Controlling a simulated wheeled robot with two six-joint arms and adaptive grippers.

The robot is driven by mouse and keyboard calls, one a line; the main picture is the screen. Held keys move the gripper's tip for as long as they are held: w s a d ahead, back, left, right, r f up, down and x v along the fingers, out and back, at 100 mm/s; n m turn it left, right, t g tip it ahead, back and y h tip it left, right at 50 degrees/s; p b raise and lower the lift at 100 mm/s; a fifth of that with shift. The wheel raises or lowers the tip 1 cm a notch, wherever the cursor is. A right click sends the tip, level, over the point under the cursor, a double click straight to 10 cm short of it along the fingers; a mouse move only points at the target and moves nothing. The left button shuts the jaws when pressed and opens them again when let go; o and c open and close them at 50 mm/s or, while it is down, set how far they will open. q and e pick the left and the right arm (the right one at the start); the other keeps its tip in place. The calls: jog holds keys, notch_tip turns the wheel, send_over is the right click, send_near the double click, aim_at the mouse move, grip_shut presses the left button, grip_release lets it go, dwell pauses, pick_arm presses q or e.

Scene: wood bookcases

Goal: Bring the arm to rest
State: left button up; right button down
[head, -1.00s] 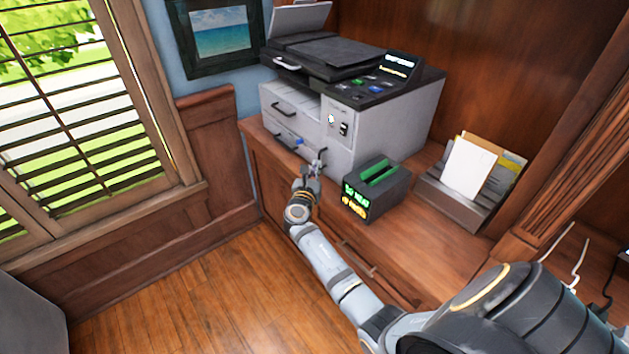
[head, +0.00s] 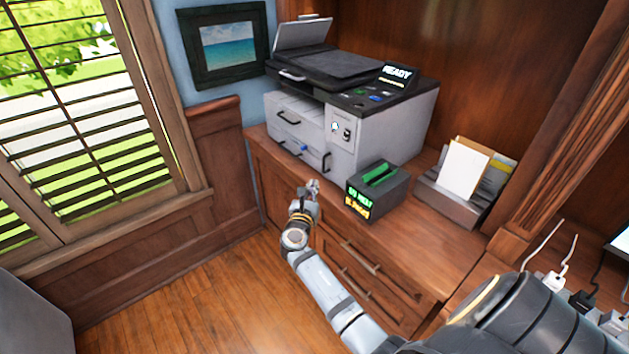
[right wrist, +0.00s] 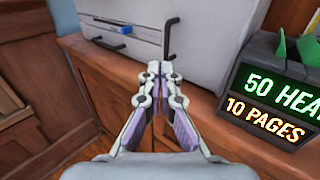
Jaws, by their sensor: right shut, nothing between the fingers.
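My right arm reaches up from the lower right in the head view. Its gripper (head: 313,187) is just in front of the cabinet's top edge, below the printer (head: 355,115) and left of the small dark box with a green top (head: 378,190). In the right wrist view the gripper (right wrist: 158,72) is shut, its fingertips together with nothing between them. The printer's lower front and a black handle (right wrist: 172,38) show beyond the fingers, apart from them. My left gripper is not in view.
The dark box's display (right wrist: 266,103) reads "50 HEA…" and "10 PAGES". A paper tray (head: 455,202) stands right of it. Cabinet drawers (head: 370,285) with handles lie below the counter. White cables (head: 555,265) lie at right. Open wood floor (head: 220,310) lies left of my arm.

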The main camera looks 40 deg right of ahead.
jog(key=v, duration=0.5)
notch_tip(320, 180, down, 16)
jog(key=s+a+m+g+y+p, duration=0.2)
jog(key=a+m+y, duration=0.1)
jog(key=y, duration=0.2)
jog(key=s+a+f+m+g+y+p, duration=0.15)
jog(key=s+f+m, duration=0.25)
jog(key=s+f, duration=0.4)
jog(key=s+a+f+m+g+y, duration=0.1)
jog(key=s+f+m+g+y, duration=0.3)
jog(key=f, duration=0.6)
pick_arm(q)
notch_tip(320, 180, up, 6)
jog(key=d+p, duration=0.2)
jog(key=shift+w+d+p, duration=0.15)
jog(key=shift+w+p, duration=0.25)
pick_arm(e)
jog(key=s+f+m+g, duration=0.1)
jog(key=s+f+m, duration=0.3)
jog(key=s, duration=0.6)
jog(key=s+f+m+g+y, duration=0.1)
jog(key=s+f+m, duration=0.3)
jog(key=s, duration=0.7)
jog(key=s+f+m+g, duration=0.1)
jog(key=s+f+m, duration=0.3)
jog(key=s+m, duration=0.3)
jog(key=s, duration=0.4)
jog(key=shift+a+y, duration=0.35)
jog(key=shift+a, duration=0.05)
